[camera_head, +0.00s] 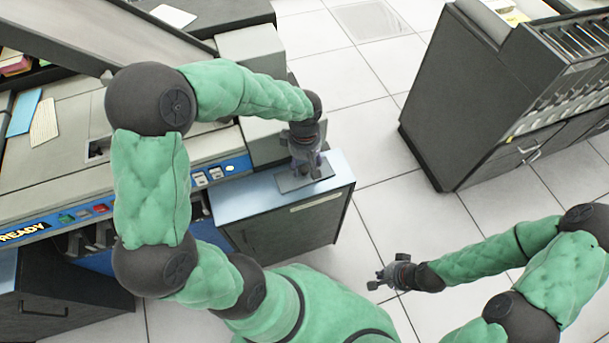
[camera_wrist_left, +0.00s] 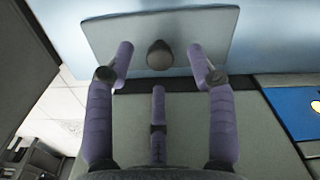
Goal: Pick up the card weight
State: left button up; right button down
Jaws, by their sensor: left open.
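The card weight looks like a flat grey plate (camera_wrist_left: 105,38) with a dark round knob (camera_wrist_left: 158,55) in the middle. In the head view the plate (camera_head: 290,183) lies on the pale blue top of a low cabinet. My left gripper (camera_head: 306,165) is over it, pointing down, and hides most of the knob. In the left wrist view the left gripper (camera_wrist_left: 160,66) is open, with purple fingers on either side of the knob and apart from it. A third finger is below the knob in the picture. My right gripper (camera_head: 383,277) hangs over the floor, away from the weight; its fingers are too small to judge.
The low cabinet (camera_head: 285,225) adjoins a large machine with a blue control strip (camera_head: 70,222) marked READY. A dark grey card cabinet (camera_head: 480,100) stands at the right. Tiled floor (camera_head: 375,150) lies open between them. Cards (camera_head: 44,122) lie on the machine at left.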

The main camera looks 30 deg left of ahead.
aim_at(305, 168)
pick_arm(q)
notch_tip(305, 168, down, 4)
jog(key=shift+r+b, duration=0.25)
jog(key=shift+b, duration=0.35)
jog(key=shift+r, duration=0.1)
grip_shut()
